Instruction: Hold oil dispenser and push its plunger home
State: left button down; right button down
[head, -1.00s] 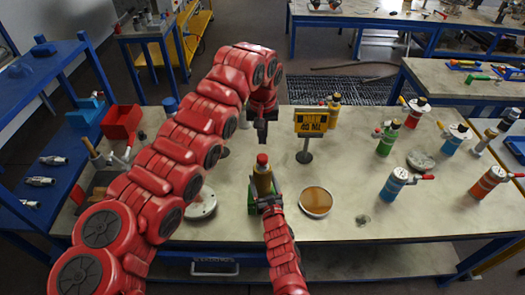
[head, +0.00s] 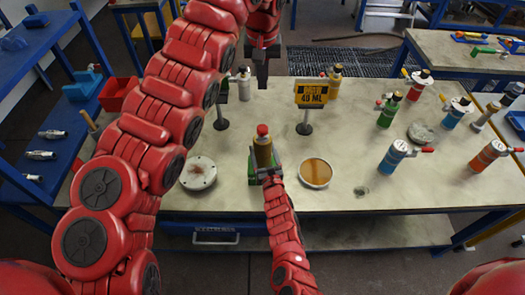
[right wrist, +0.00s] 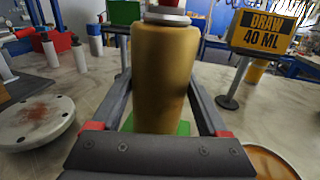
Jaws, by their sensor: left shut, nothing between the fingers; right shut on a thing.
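The oil dispenser (head: 263,150) has a gold-brown cylindrical body and a red top, the plunger head (head: 262,130). It stands upright at the front middle of the table. In the right wrist view its body (right wrist: 165,75) fills the middle, with the red top cut off by the upper edge. My right gripper (head: 266,172) is shut on the dispenser's body, one finger on each side. My left gripper (head: 263,82) is shut and empty, pointing down behind and above the dispenser, apart from the red top.
A round dish with brown liquid (head: 315,173) lies right of the dispenser, a pale flanged disc (head: 198,173) left. A "DRAW 40 ML" sign (right wrist: 264,30) stands behind right. Several coloured bottles, including a blue one (head: 393,156), stand at the right.

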grip_release()
jog(key=shift+s, duration=0.15)
jog(key=v, duration=1.1)
jog(key=shift+s, duration=0.35)
jog(key=shift+d, duration=0.15)
